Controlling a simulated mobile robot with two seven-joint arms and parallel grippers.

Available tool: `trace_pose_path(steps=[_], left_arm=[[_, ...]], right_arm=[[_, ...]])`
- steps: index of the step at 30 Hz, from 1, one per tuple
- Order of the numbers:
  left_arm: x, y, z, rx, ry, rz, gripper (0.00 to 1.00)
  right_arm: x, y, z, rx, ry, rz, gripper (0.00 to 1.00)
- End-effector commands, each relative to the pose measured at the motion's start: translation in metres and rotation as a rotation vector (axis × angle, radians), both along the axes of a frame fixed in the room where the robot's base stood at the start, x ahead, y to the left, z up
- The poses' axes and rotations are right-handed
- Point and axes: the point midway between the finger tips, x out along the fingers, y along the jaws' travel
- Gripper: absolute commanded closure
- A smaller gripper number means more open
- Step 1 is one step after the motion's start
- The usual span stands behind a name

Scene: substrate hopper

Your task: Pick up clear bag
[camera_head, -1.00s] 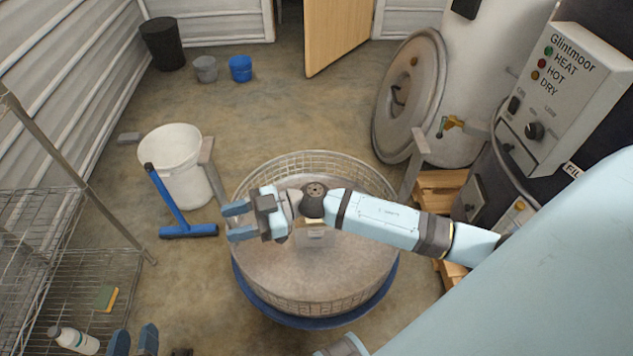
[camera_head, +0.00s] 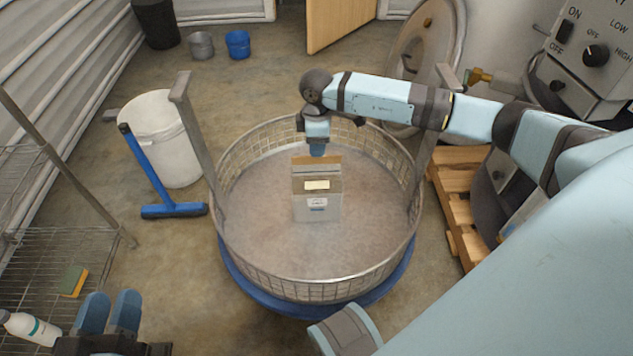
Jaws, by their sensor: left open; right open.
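A bag (camera_head: 317,206) with a brownish upper part, a paler, see-through-looking lower part and small labels stands or lies in the round wire-mesh basket (camera_head: 245,279). My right gripper (camera_head: 317,151) points down at the bag's far, top edge. Its fingers overlap in this view, so I cannot tell whether they touch the bag or straddle its edge. It is open. My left gripper (camera_head: 108,312) is open and empty at the lower left, outside the basket, with its two blue fingers apart.
The basket sits on a blue round base (camera_head: 240,288) with metal uprights at its sides. A white bucket (camera_head: 165,130) and blue squeegee (camera_head: 150,172) stand left. A wire shelf (camera_head: 45,255) holds a sponge (camera_head: 73,281) and bottle (camera_head: 30,327). A wooden pallet (camera_head: 450,205) is right.

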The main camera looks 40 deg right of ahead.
Motion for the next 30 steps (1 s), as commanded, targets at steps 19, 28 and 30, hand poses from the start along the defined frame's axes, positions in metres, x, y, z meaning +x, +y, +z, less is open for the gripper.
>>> trace_pose_path(steps=[19,28,30], left_arm=[[0.009,0.004,-0.035,0.109,-0.013,-0.026,0.57],[0.012,0.006,-0.029,0.132,-0.054,-0.022,0.57],[0.012,0.006,-0.029,0.131,-0.053,-0.022,0.57]], right_arm=[[0.004,-0.002,-0.078,0.002,0.000,0.002,0.56],[0.004,-0.002,-0.086,0.003,-0.001,0.002,0.56],[0.004,-0.002,-0.086,0.003,-0.001,0.002,0.65]])
